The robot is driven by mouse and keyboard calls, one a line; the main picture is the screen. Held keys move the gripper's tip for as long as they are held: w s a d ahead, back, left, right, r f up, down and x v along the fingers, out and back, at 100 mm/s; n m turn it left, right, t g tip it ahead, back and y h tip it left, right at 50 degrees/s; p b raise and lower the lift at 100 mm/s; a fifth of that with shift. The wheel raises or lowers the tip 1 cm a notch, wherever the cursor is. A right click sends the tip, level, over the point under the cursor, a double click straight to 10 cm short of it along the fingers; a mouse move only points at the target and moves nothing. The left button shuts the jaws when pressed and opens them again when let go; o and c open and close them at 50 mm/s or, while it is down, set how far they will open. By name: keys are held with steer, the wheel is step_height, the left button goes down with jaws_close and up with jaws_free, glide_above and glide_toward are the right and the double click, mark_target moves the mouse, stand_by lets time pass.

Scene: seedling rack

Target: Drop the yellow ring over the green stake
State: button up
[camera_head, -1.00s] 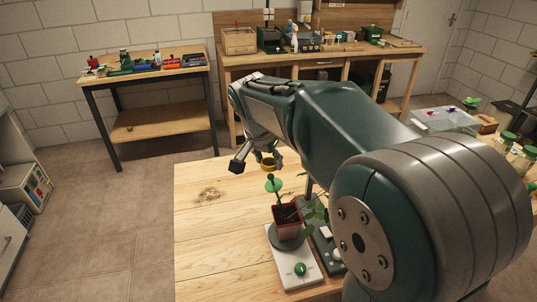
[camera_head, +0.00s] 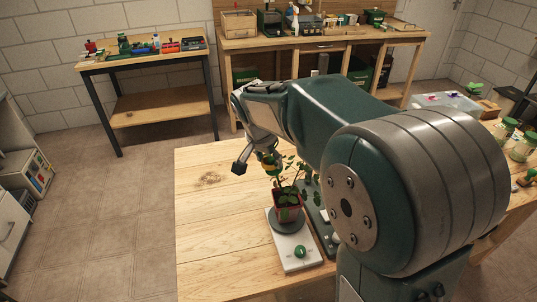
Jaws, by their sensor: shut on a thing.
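The yellow ring (camera_head: 267,158) is small and partly hidden in my gripper (camera_head: 260,167), which is shut on it. My gripper is just above the reddish plant pot (camera_head: 288,205), at its upper left. The pot holds a leafy seedling (camera_head: 290,180). A green piece (camera_head: 269,169), likely the top of the green stake, shows right at the ring. I cannot tell whether the ring is around it, in front of it or above it. The lower part of the stake is hard to separate from the leaves.
The pot stands on a white scale (camera_head: 294,251) with a green knob. A dark device stands close on its right, partly behind my arm. The wooden table (camera_head: 215,225) is clear on the left. Jars (camera_head: 520,145) and a clear tray (camera_head: 446,103) stand at the far right.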

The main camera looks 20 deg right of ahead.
steer(key=shift+f, duration=0.25)
steer(key=o, duration=0.8)
steer(key=v, duration=1.2)
